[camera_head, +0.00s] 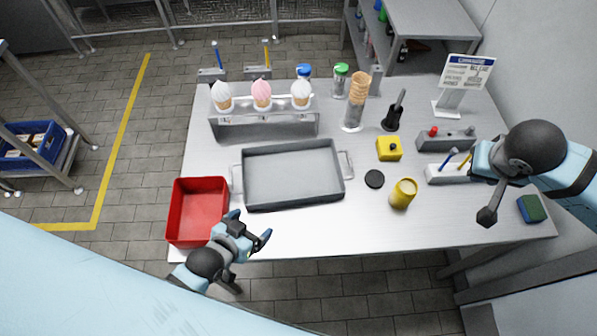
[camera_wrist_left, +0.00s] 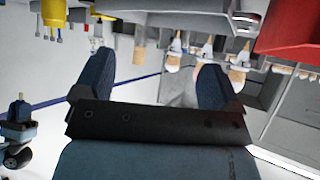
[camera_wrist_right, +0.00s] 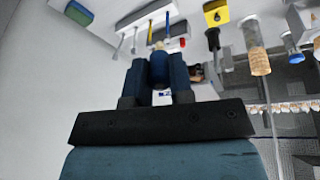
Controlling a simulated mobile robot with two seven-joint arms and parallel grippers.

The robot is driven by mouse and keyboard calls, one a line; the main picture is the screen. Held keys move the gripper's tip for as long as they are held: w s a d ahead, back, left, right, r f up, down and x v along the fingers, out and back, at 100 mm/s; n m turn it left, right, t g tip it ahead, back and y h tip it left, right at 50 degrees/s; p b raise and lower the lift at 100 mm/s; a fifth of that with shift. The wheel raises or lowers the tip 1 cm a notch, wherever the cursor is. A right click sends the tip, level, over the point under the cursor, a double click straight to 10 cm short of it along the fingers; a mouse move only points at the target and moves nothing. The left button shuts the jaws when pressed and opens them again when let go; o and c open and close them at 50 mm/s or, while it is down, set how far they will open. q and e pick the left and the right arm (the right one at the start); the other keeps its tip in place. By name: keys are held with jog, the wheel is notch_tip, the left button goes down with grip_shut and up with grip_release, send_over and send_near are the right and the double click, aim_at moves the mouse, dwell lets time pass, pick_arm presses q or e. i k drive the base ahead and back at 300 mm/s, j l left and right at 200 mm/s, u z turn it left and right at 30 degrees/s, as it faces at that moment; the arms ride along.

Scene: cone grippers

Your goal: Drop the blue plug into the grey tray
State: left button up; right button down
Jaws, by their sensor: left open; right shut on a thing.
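The grey tray (camera_head: 293,176) lies flat on the table, left of the middle, and looks empty. The blue plug (camera_wrist_right: 159,68) sits between the fingers of my right gripper (camera_wrist_right: 160,72), which is shut on it. In the head view my right arm hides this plug, at the table's right side. My left gripper (camera_head: 250,226) is open and empty, beside the red bin and just below the tray's front left corner.
A red bin (camera_head: 197,212) stands left of the tray. A cone rack (camera_head: 263,123) stands behind it. A yellow cup (camera_head: 403,193), a black disc (camera_head: 374,179) and a yellow block (camera_head: 389,148) lie between the tray and my right arm. A white block (camera_head: 447,173) holds blue and yellow sticks.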

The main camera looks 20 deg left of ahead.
aim_at(300, 177)
jog(key=k+j+u, duration=0.15)
jog(key=u, duration=0.2)
jog(key=k+j+u, duration=0.1)
jog(key=j+u, duration=0.3)
jog(key=k+j+u, duration=0.1)
jog(key=j+u, duration=0.25)
jog(key=l, duration=0.1)
